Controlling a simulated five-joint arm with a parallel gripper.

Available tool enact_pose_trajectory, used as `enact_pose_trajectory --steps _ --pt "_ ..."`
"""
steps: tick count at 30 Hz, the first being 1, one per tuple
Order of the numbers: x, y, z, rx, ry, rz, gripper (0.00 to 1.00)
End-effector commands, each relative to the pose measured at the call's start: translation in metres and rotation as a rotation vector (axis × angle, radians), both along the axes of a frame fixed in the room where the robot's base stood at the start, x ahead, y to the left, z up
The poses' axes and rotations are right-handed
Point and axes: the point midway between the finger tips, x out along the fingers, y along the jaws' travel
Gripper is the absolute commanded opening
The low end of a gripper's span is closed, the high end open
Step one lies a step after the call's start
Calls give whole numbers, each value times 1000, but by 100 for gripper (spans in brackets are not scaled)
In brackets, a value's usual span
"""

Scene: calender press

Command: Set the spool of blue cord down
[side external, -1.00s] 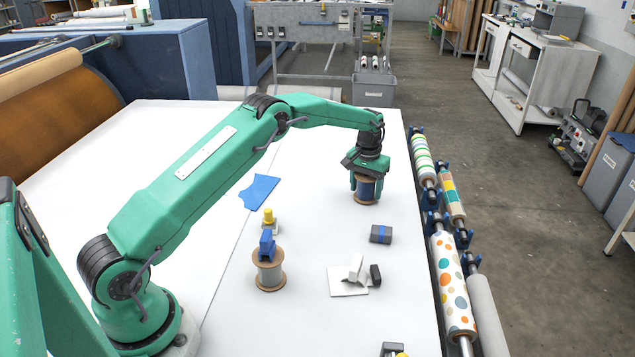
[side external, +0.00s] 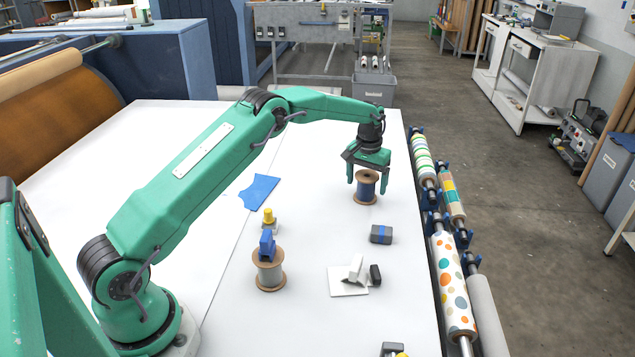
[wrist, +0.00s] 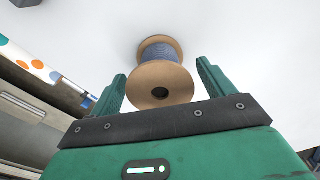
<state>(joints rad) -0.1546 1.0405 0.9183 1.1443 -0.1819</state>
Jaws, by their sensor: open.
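The spool of blue cord (side external: 366,188) stands upright on the white table (side external: 330,225), near its far right edge. Its wooden flanges and blue winding also show in the wrist view (wrist: 160,75). My gripper (side external: 367,178) is open around the spool, pointing down. In the wrist view my gripper's fingers (wrist: 160,82) stand apart on either side of the spool, with a gap at each side.
A second spool with grey winding (side external: 269,272) and a blue clamp on top stands nearer. A grey block with a blue band (side external: 381,234), a white plate (side external: 348,281) and a blue sheet (side external: 260,191) lie on the table. Patterned rolls (side external: 453,285) line the right edge.

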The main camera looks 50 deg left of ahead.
Motion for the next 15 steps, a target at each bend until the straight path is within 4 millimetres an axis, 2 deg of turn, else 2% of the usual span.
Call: enact_pose_trajectory --steps 15 --pt "-2 -1 80 1 -2 0 81"
